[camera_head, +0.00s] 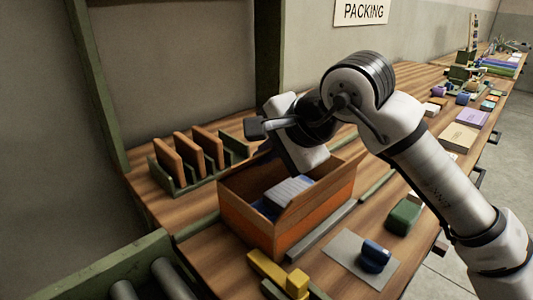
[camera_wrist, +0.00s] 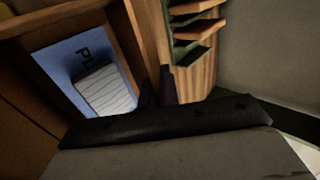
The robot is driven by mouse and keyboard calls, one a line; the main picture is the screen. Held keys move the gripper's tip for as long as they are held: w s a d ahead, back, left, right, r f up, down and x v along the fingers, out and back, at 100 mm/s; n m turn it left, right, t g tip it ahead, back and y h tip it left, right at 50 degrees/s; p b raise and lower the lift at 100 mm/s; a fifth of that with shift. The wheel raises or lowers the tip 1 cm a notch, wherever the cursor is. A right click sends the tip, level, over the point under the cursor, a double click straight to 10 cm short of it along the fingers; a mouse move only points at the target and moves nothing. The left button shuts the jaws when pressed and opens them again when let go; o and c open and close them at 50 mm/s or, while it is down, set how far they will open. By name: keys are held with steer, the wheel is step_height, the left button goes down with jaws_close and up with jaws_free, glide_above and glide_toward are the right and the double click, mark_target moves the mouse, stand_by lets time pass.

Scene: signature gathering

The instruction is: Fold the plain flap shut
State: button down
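An open orange-brown box (camera_head: 252,222) stands on the bench in the head view, and its inside shows in the wrist view (camera_wrist: 118,28). A raised panel (camera_head: 322,195) runs along its right side; I cannot tell which panel is the plain flap. Inside lie a blue item with dark lettering (camera_wrist: 68,52) and a grey striped block (camera_wrist: 104,90). My gripper (camera_wrist: 158,88) is at the box's far side, its dark fingers beside the outer edge of a box wall. Its fingertips are hidden in the head view. I cannot tell whether it touches the wall or how far the fingers are apart.
A green rack with upright brown boards (camera_head: 188,160) stands behind the box at left. Yellow blocks (camera_head: 280,275), a blue stamp-like object (camera_head: 375,256) on a grey pad (camera_head: 345,262) and a green block (camera_head: 403,216) lie in front. Rollers (camera_head: 172,280) are at lower left.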

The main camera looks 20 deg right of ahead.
steer(key=c, duration=1.6)
jaws_free()
steer(key=shift+c, duration=0.2)
steer(key=v, duration=1.4)
steer(key=shift+w+f, duration=0.1)
